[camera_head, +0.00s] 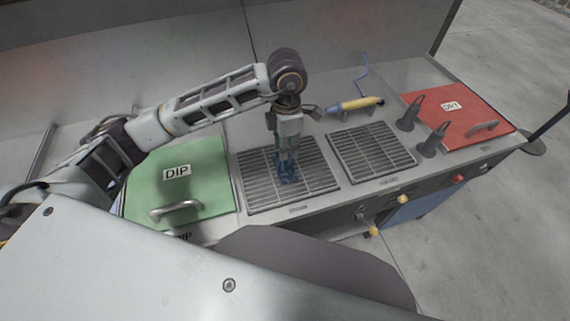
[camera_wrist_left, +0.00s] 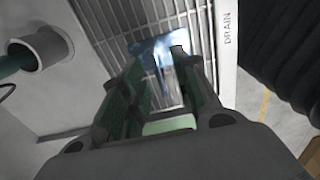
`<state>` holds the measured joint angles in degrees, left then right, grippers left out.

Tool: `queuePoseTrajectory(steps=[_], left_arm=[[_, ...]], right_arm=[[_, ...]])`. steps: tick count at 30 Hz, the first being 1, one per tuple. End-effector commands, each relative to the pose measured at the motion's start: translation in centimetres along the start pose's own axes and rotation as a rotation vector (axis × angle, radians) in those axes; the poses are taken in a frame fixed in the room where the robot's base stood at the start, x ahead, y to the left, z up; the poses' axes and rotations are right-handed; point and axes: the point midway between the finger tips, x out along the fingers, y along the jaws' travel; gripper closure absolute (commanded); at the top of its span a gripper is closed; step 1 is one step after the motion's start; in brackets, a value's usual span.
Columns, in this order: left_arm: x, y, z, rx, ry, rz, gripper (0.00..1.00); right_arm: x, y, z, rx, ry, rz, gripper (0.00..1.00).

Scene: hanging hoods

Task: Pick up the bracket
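The bracket (camera_head: 287,172) is a small blue part on the left drain grate, right under my left gripper. In the left wrist view the bracket (camera_wrist_left: 163,58) shows bluish and glossy between and beyond the fingertips. My left gripper (camera_head: 289,157) points down over the grate, its fingertips close around the bracket's upper part. In the left wrist view its two green-padded fingers (camera_wrist_left: 157,62) stand apart, with grate bars visible between them. The fingers partly hide the bracket, and I cannot tell whether they touch it. My right gripper is not in view.
A green DIP lid (camera_head: 205,160) with a handle lies left of the left grate (camera_head: 318,180). A second grate (camera_head: 372,158) is to the right. Farther right are a blue-and-yellow tool (camera_head: 360,103), dark upright holders (camera_head: 432,140) and a red DRY lid (camera_head: 465,122).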

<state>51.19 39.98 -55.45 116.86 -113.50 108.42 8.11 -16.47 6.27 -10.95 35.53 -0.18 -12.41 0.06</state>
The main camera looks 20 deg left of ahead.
Motion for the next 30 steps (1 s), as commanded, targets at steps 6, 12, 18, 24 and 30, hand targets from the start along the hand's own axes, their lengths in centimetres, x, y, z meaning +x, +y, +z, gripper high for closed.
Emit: queuePoseTrajectory(steps=[6,12,18,24,30], left_arm=[[1.0,0.0,0.0,0.000,-0.001,0.000,0.70],[1.0,0.0,0.0,0.000,-0.001,0.000,0.70],[1.2,0.0,0.0,0.000,0.000,0.000,0.70],[2.5,0.1,-0.2,0.000,0.001,-0.002,0.70],[4.5,0.2,-0.3,0.000,0.001,-0.002,0.70]], right_arm=[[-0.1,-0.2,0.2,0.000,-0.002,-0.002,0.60],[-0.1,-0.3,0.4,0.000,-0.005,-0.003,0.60],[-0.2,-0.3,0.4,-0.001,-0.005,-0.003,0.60],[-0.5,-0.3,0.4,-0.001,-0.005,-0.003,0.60],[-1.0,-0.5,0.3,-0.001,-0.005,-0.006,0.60]])
